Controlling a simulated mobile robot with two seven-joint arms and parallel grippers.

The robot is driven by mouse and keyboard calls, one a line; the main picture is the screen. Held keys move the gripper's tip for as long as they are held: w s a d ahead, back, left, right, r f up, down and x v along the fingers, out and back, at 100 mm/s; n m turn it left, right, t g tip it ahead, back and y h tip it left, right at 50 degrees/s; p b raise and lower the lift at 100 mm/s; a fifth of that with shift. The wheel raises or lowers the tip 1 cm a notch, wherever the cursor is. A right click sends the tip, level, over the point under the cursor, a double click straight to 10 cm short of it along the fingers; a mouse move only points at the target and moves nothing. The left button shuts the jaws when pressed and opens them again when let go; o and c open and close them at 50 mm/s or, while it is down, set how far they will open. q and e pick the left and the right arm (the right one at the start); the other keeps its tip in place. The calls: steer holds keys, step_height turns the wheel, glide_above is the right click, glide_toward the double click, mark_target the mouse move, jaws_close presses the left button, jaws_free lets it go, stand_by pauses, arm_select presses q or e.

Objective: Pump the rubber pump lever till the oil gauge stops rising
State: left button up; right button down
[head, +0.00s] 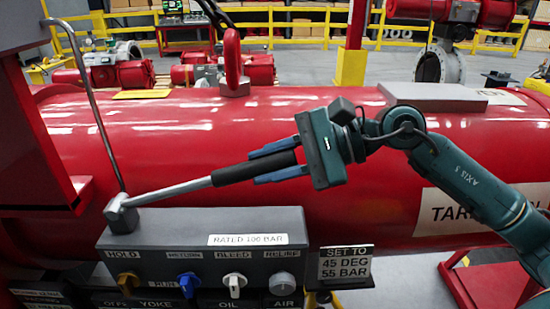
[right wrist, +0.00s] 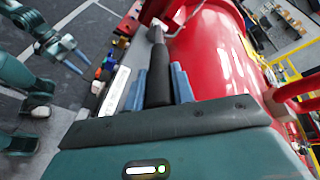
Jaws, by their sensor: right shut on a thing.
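The pump lever is a metal bar with a black rubber grip (head: 245,170). It runs from a metal pivot block (head: 122,215) up and to the right at a shallow slope. My right gripper (head: 275,165) is shut on the rubber grip, with one blue finger along each side. In the right wrist view the black grip (right wrist: 158,85) lies between the two blue fingers. My left gripper (right wrist: 72,58) shows only at the left of the right wrist view, with its two blue fingers apart and empty. I cannot make out the oil gauge in either view.
The grey valve panel (head: 190,235) below the lever carries yellow, blue, white and grey knobs. A "SET TO 45 DEG 55 BAR" sign (head: 346,263) stands beside it. A thin bent metal rod (head: 90,100) rises from the pivot block. The large red cylinder (head: 330,120) lies behind.

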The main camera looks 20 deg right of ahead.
steer(key=shift+a+r+h+p, duration=0.15)
steer(key=shift+r+p, duration=0.15)
steer(key=shift+r, duration=0.3)
steer(key=shift+a+r+h+p, duration=0.15)
steer(key=shift+r+p, duration=0.15)
steer(key=shift+r, duration=0.25)
steer(key=shift+a+r+p, duration=0.15)
steer(key=shift+r+p, duration=0.2)
steer(key=shift+p, duration=0.05)
steer(key=shift+w+a+r+g+h+p, duration=0.15)
steer(key=shift+a+r+g+h+p, duration=0.15)
steer(key=shift+h, duration=0.2)
steer(key=shift+f, duration=0.15)
steer(key=c, duration=1.5)
jaws_free()
steer(key=shift+d, duration=0.1)
arm_select(q)
steer(key=shift+s+a+r+y, duration=0.1)
steer(key=shift+a+r+y, duration=0.1)
steer(key=shift+a, duration=0.3)
steer(key=shift+s+a+r+y, duration=0.1)
steer(key=shift+a+r+y, duration=0.1)
steer(key=shift+a, duration=0.25)
arm_select(e)
steer(key=shift+o, duration=0.2)
